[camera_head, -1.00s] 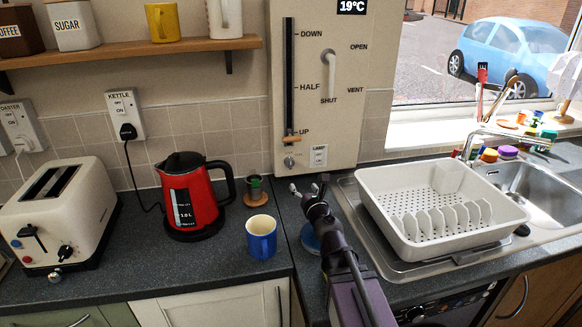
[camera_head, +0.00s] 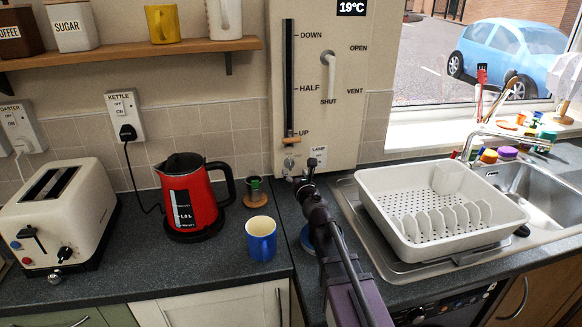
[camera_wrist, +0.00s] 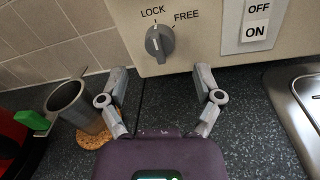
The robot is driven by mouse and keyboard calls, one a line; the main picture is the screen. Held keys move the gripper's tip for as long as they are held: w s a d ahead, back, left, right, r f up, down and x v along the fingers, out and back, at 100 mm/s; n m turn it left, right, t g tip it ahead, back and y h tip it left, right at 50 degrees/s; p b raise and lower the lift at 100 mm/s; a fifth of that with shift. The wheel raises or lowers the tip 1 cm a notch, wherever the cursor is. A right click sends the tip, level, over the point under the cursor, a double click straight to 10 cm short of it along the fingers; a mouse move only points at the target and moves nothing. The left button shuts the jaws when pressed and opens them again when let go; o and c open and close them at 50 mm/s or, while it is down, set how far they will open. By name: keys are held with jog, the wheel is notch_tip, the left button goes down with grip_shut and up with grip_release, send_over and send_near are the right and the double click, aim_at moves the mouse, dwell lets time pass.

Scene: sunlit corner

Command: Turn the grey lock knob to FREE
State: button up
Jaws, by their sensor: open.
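The grey lock knob (camera_wrist: 159,43) is on the lower part of the cream wall panel (camera_head: 318,70), below a slider. In the wrist view its ridge stands nearly upright, with its top end nearer the LOCK label than the FREE label. The knob also shows in the head view (camera_head: 289,163). My gripper (camera_wrist: 160,72) is open and empty, its two fingers spread below the knob, to either side of it. It does not appear to touch the knob. In the head view my gripper (camera_head: 299,178) is just below and in front of it.
A lamp switch (camera_wrist: 254,22) is right of the knob. A grey cup (camera_wrist: 70,100) on a cork mat is left of my gripper.

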aim_at(291, 166)
jog(key=shift+x, duration=2.4)
jog(key=c, duration=1.1)
